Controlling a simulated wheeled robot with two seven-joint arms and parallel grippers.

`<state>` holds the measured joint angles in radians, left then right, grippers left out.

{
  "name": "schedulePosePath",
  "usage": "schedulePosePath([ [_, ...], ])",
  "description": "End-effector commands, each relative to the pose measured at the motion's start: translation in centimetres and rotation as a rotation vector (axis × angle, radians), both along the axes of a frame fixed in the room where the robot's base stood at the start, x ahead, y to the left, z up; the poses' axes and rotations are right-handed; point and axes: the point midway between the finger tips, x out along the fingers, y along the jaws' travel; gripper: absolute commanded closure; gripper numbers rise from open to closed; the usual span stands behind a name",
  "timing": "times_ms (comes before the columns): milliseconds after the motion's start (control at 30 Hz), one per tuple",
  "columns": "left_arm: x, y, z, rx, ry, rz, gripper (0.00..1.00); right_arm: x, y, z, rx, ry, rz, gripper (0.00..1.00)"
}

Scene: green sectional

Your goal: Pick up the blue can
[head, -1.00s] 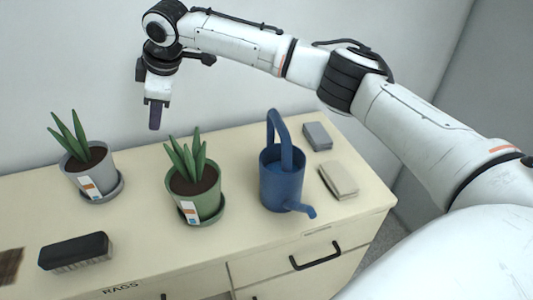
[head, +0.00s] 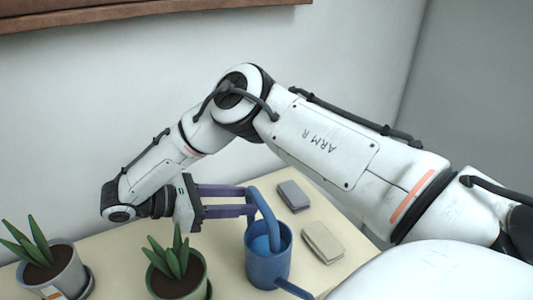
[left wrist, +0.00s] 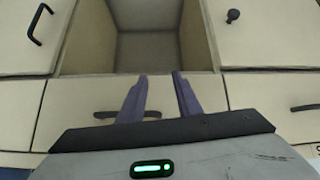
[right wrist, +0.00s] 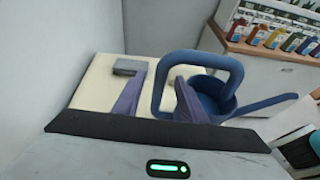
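The blue can is a watering can (head: 267,262) with a tall looped handle and a spout, upright on the cream cabinet top (head: 225,237). It also shows in the right wrist view (right wrist: 213,92). My right gripper (head: 247,201) is level with the handle, its two purple fingers pointing right with tips at the handle. In the right wrist view the right gripper (right wrist: 160,74) is open, with one side of the handle loop between its fingers; I cannot tell whether they touch. My left gripper (left wrist: 161,76) is open and empty, facing the cabinet front.
A green-potted plant (head: 178,277) and a grey-potted plant (head: 52,271) stand left of the can. A grey block (head: 293,195) and a beige block (head: 322,242) lie to its right. A brown shelf edge (head: 130,9) is above. The left wrist view shows an open compartment (left wrist: 148,50).

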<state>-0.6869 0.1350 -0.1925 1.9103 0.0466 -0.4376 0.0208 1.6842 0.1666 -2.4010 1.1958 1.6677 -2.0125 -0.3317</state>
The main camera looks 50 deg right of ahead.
Motion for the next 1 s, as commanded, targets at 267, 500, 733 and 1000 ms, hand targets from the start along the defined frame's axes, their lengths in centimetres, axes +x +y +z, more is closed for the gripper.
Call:
schedulePosePath([
  [267, 0.0, 0.1, 0.0, 0.002, -0.001, 0.001, 0.69, -0.9, -2.2, -1.0, 0.003, -0.001, 0.000, 0.62],
  [500, 0.1, 0.1, 0.1, 0.003, -0.001, 0.001, 0.69, -2.3, -5.2, -2.2, 0.005, -0.001, -0.001, 0.62],
  [733, 0.1, 0.2, 0.2, 0.003, -0.001, 0.001, 0.69, -2.5, -6.0, -2.6, 0.003, -0.003, 0.002, 0.62],
  [1000, 0.1, 0.2, 0.2, 0.003, -0.003, 0.002, 0.69, -2.5, -6.0, -2.5, 0.003, -0.003, 0.002, 0.87],
])
